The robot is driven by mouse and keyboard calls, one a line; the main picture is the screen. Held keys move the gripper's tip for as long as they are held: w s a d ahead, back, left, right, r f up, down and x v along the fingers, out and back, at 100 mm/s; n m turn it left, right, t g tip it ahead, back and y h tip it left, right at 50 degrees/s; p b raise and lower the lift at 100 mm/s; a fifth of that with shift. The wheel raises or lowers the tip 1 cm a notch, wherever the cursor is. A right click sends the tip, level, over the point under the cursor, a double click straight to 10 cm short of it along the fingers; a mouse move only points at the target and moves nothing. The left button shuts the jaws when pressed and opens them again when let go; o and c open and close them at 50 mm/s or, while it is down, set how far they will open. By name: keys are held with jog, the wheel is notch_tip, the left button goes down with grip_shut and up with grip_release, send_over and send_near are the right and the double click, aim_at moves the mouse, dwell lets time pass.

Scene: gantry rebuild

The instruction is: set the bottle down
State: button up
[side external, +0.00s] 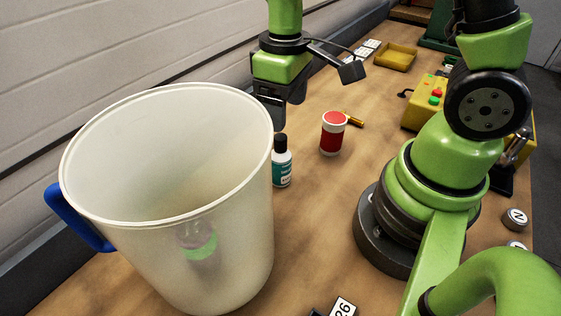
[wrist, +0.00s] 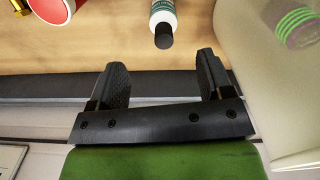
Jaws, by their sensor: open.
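A small bottle (side external: 282,168) with a black cap and a teal and white label stands upright on the wooden bench, close to the right side of the big bucket. In the wrist view the bottle (wrist: 163,12) shows at the top, cap towards my gripper. My gripper (side external: 272,112) is above and slightly left of the bottle in the side view, partly hidden behind the bucket's rim.
A translucent bucket (side external: 120,180) with a blue handle holds a blurred item with a green band (side external: 198,245). A red and white can (side external: 333,133) stands right of the bottle, a brass piece (side external: 354,119) behind it. A yellow control box (side external: 428,103) and yellow tray (side external: 396,57) are farther off.

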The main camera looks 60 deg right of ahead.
aim_at(280, 136)
notch_tip(280, 136, down, 4)
jog(key=shift+w+a+f, duration=0.1)
jog(key=shift+a+f, duration=0.05)
jog(key=shift+f, duration=1.15)
jog(key=shift+w+a+f, duration=0.1)
jog(key=shift+f, duration=1.2)
jog(key=c, duration=1.1)
jog(key=shift+r, duration=0.1)
